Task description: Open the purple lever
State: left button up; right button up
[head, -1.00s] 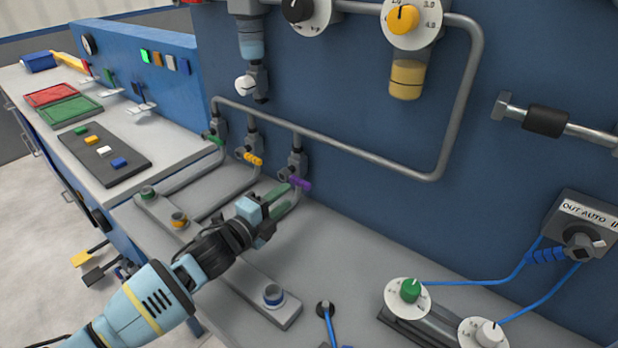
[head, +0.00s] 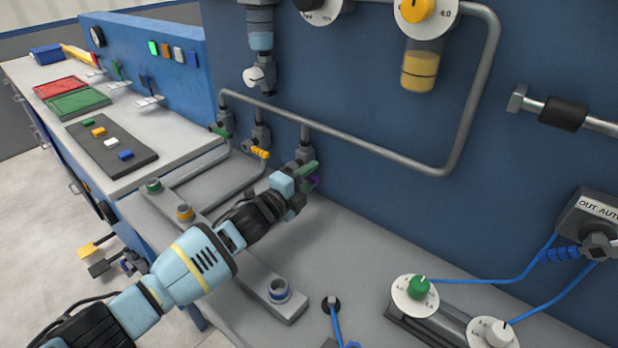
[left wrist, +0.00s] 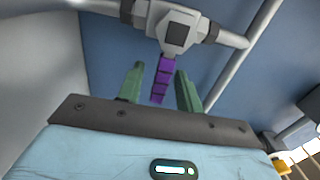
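The purple lever (left wrist: 162,80) hangs from a grey valve (left wrist: 178,33) in the left wrist view. My left gripper (left wrist: 158,88) is open, with one green finger on each side of the lever; a gap shows on both sides. In the head view the lever (head: 312,181) is mostly hidden behind the fingers of my left gripper (head: 306,174), which is at the rightmost valve of the row. My right gripper is not in view.
A green lever (head: 221,131) and a yellow-orange lever (head: 259,152) sit on the valves to the left. A grey pipe (head: 370,153) runs along the blue wall.

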pick_arm(q)
grip_shut()
dwell(0.4)
jog(key=shift+d, duration=0.15)
